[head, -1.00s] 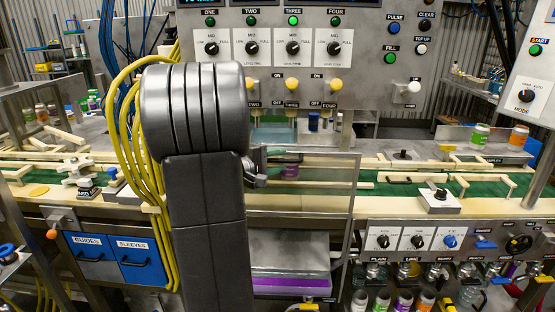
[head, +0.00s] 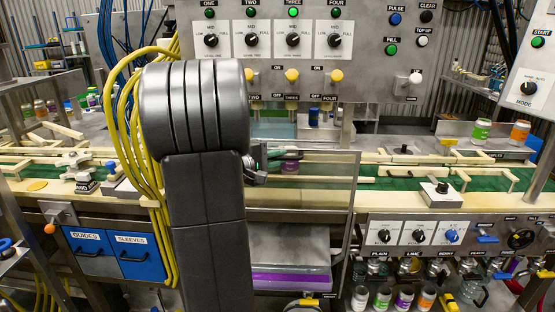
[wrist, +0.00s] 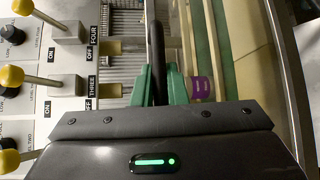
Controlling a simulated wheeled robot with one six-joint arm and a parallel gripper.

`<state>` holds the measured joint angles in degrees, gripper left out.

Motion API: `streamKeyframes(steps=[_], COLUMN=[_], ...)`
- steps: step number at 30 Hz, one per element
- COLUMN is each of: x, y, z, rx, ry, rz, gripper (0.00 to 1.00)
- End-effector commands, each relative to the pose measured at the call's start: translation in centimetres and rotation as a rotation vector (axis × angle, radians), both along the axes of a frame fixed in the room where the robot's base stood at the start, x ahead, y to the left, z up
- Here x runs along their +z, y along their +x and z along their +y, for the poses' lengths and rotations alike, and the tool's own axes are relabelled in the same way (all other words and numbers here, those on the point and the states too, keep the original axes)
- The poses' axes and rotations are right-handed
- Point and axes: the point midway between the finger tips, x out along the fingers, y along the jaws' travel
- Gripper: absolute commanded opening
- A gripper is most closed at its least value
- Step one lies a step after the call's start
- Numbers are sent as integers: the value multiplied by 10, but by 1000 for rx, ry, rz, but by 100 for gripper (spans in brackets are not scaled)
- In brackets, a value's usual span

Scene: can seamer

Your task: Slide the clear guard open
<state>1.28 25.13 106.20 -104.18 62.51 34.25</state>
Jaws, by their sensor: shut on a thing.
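The clear guard (head: 325,195) is a see-through panel with a metal frame, standing upright in front of the conveyor below the valve panel. Its right frame edge shows in the head view, while my arm hides its left part. My gripper (head: 270,165) is at the guard's upper left, partly hidden by my arm. In the wrist view my gripper's green fingers (wrist: 158,80) are shut around a black bar handle (wrist: 155,40). A clear pane edge (wrist: 285,60) runs along the right of that view.
A purple-banded jar (wrist: 201,88) stands behind the guard on the green conveyor (head: 400,184). Yellow-knobbed levers (head: 292,76) are just above my gripper, close on the left in the wrist view.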

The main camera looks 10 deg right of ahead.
Motion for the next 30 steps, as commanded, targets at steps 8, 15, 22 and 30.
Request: streamKeyframes(steps=[8,15,22,30], x=[-53,-91,-128,-169], y=[-1,-1,-1,-1], z=[0,0,0,0], rx=[0,0,-1,0], ry=[3,2,2,2], rz=[1,2,2,3], gripper=[0,0,0,0])
